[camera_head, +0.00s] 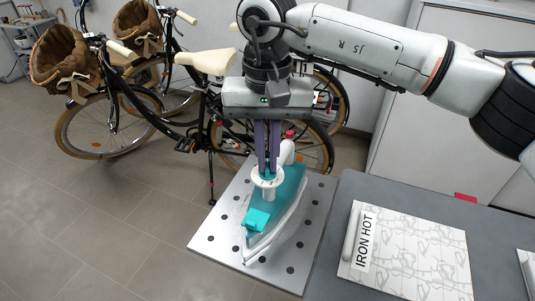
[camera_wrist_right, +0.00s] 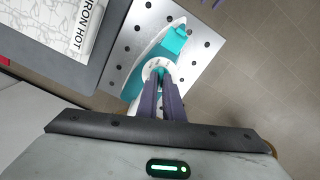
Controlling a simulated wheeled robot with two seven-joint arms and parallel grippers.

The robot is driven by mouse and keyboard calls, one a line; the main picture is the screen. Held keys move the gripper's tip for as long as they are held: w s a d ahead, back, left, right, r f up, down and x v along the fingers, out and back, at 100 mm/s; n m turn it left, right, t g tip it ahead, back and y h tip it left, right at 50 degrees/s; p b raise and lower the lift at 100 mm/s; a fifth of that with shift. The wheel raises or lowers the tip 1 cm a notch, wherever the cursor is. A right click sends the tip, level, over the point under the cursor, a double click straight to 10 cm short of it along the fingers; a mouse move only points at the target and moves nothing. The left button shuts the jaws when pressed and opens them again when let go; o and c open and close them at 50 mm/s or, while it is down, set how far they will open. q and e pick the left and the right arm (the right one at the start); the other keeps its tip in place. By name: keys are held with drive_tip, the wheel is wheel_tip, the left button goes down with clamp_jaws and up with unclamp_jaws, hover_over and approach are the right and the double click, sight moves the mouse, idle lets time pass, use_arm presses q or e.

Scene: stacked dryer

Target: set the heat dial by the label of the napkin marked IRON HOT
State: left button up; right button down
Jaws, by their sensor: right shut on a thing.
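A teal and white iron (camera_head: 285,205) lies on a perforated metal plate (camera_head: 225,222). Its round white dial (camera_head: 268,180) sits on top and also shows in the right wrist view (camera_wrist_right: 153,66). My right gripper (camera_head: 268,172) points down and is shut on the dial, its fingertips at the dial's centre. They hide part of it, and I cannot read any marks. The napkin (camera_head: 420,255) is folded, white with a grey line pattern, and lies right of the iron. Its label (camera_head: 366,242) reads IRON HOT. Purple tips of my left gripper (camera_wrist_right: 212,3) barely show at the wrist view's top edge.
A grey worktop (camera_head: 370,188) carries the napkin, a red item (camera_head: 466,197) and another pale item (camera_head: 526,268) at the right edge. Bicycles (camera_head: 170,95) stand behind the plate. The tiled floor (camera_head: 90,230) at the left is clear.

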sight(268, 166)
drive_tip(key=shift+r+n, duration=0.1)
drive_tip(key=shift+n, duration=0.5)
drive_tip(key=c, duration=1.9)
unclamp_jaws()
wheel_tip(268, 166, up, 10)
drive_tip(key=shift+s, duration=0.1)
